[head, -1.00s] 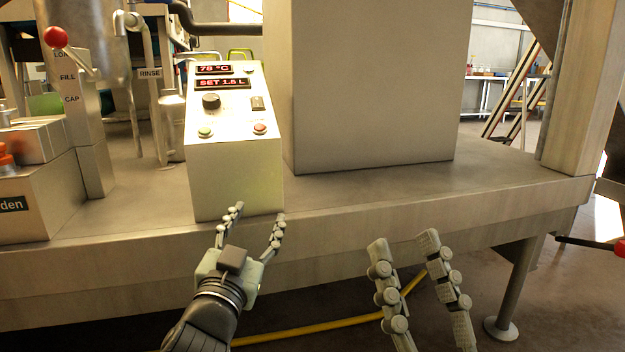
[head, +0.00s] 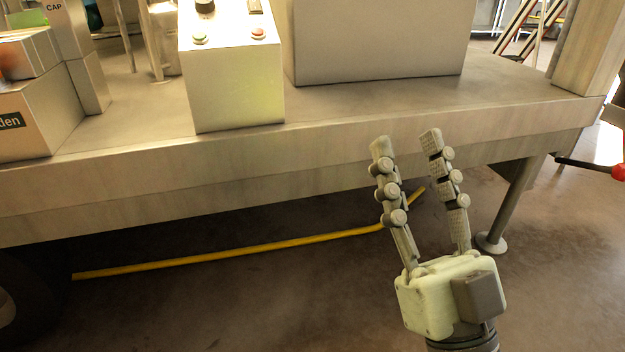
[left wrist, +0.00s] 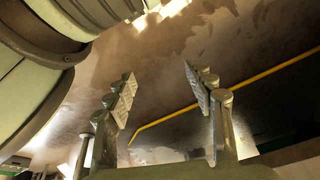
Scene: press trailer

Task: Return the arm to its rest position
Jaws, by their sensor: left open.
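The trailer bed (head: 330,112) runs across the head view. A yellow hose (head: 230,250) lies on the floor below and shows in the left wrist view (left wrist: 240,85). A support leg (head: 510,205) stands at the right.

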